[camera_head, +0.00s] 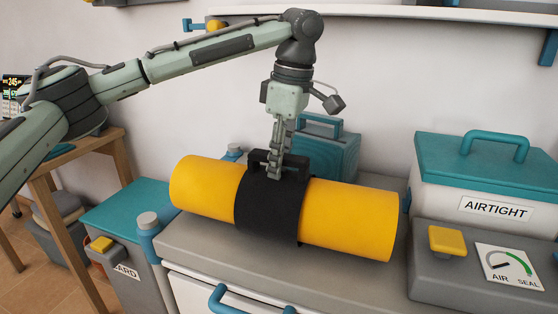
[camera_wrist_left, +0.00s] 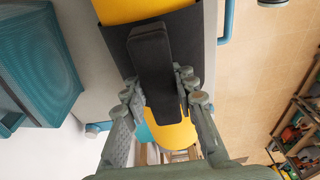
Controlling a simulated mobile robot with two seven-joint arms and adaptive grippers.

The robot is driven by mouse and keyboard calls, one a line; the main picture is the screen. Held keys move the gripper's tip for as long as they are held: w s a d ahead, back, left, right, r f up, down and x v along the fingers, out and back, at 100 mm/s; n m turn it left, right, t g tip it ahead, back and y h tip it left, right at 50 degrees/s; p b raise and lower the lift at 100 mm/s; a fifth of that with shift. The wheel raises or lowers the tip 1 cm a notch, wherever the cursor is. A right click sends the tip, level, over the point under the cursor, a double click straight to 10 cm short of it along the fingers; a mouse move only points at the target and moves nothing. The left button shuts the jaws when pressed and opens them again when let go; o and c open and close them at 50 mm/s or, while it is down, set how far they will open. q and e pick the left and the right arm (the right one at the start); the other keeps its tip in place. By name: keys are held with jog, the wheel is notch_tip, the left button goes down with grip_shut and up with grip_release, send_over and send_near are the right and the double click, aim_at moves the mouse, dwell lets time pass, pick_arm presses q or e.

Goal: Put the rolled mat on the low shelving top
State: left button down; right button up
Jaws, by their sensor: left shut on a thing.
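The rolled mat (camera_head: 350,217) is a yellow cylinder with a wide black band and a black handle (camera_head: 262,160) on top. It lies level over the grey low shelving top (camera_head: 190,243), its left end reaching past the top's left edge. I cannot tell whether its underside touches the top. My left gripper (camera_head: 283,168) points down from above and is shut on the black handle. In the left wrist view the handle (camera_wrist_left: 153,60) sits between the fingers of my left gripper (camera_wrist_left: 160,92), with yellow mat (camera_wrist_left: 125,8) at both ends of the band. My right gripper is not in view.
A teal case (camera_head: 330,150) stands behind the mat. A teal-lidded AIRTIGHT box (camera_head: 480,165) and a grey unit with a gauge (camera_head: 440,275) stand to the right. A teal-topped bin (camera_head: 115,215) and a wooden table (camera_head: 90,148) are at left. A white shelf (camera_head: 400,14) hangs above.

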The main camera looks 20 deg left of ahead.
pick_arm(q)
jog(key=c, duration=1.2)
grip_release()
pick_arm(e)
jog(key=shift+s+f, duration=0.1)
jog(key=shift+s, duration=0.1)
pick_arm(q)
jog(key=r, duration=0.5)
jog(key=shift+d+r, duration=0.2)
jog(key=shift+d, duration=0.2)
jog(key=r, duration=0.5)
jog(key=shift+d+r, duration=0.3)
jog(key=shift+d, duration=0.1)
jog(key=shift+r, duration=0.5)
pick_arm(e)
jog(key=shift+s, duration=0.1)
